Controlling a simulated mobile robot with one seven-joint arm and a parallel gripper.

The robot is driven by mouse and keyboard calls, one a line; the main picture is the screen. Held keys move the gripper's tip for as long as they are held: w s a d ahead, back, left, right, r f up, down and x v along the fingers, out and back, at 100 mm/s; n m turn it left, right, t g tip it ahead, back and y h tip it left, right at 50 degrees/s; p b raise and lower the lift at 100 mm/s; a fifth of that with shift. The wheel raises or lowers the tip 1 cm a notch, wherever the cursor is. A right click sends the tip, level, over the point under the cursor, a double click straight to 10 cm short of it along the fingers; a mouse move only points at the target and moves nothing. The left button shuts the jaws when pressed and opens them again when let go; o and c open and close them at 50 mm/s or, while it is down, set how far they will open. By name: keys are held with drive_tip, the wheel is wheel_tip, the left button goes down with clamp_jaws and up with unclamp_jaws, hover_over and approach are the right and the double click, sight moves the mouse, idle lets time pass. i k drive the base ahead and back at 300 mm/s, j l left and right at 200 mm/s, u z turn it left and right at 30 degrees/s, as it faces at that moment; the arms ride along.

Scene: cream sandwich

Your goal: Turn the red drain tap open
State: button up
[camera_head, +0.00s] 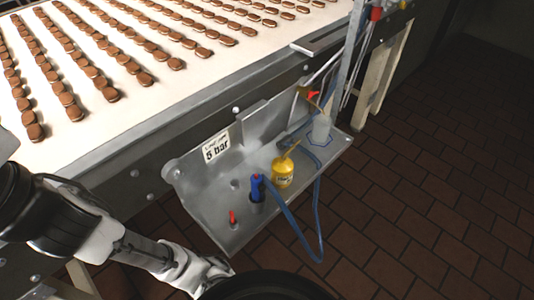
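A small upright red handle (232,217) stands at the near left part of the grey metal tray (205,215) below the conveyor. Another red lever-like part (314,96) sits at the tray's far right end. I cannot tell for sure which is the drain tap. My arm reaches in from the left, and my gripper (217,270) is just below the tray's near edge in the picture, apart from the red handle. Its fingers are too small and partly cut off by a dark round shape to tell whether they are open.
A blue fitting (258,186) with a blue hose (296,226), a yellow oil can (283,172) and a clear container (320,129) stand on the tray. A "5 bar" sign (216,148) is behind. The conveyor (120,125) carries rows of brown biscuits. Brick-tiled floor (430,200) at right is clear.

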sight(312, 93)
drive_tip(key=i+l, duration=0.1)
drive_tip(key=l, duration=0.25)
drive_tip(key=i+l+z, duration=0.1)
drive_tip(key=l, duration=0.3)
drive_tip(key=i+l+z, duration=0.1)
drive_tip(key=l, duration=0.25)
drive_tip(key=i+l, duration=0.2)
drive_tip(key=l, duration=0.15)
